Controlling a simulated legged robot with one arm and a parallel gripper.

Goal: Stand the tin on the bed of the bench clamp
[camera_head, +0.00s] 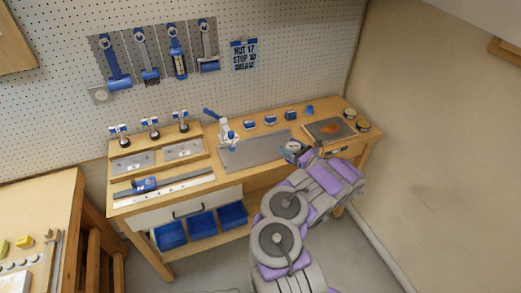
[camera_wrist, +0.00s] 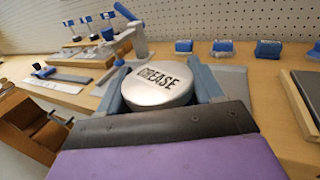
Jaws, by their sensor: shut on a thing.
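A round silver tin (camera_wrist: 158,84), marked GREASE on its lid, sits between the two blue-grey fingers of my gripper (camera_wrist: 160,88) in the wrist view. My gripper is shut on it, with the lid facing the camera. In the head view my gripper (camera_head: 293,150) is over the right end of the grey mat, and the tin is hard to make out there. The bench clamp (camera_head: 226,131), pale with a blue handle, stands to the left of my gripper near the mat's left end. In the wrist view the clamp (camera_wrist: 138,40) stands beyond the tin; its bed is not clear.
A grey mat (camera_head: 250,154) lies between clamp and gripper. Several small blue items (camera_head: 270,120) line the back. A tray (camera_head: 322,133) and round tins (camera_head: 364,126) are at right. Racks (camera_head: 160,155) and a ruler (camera_head: 165,191) fill the left. Blue bins (camera_head: 202,223) sit below.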

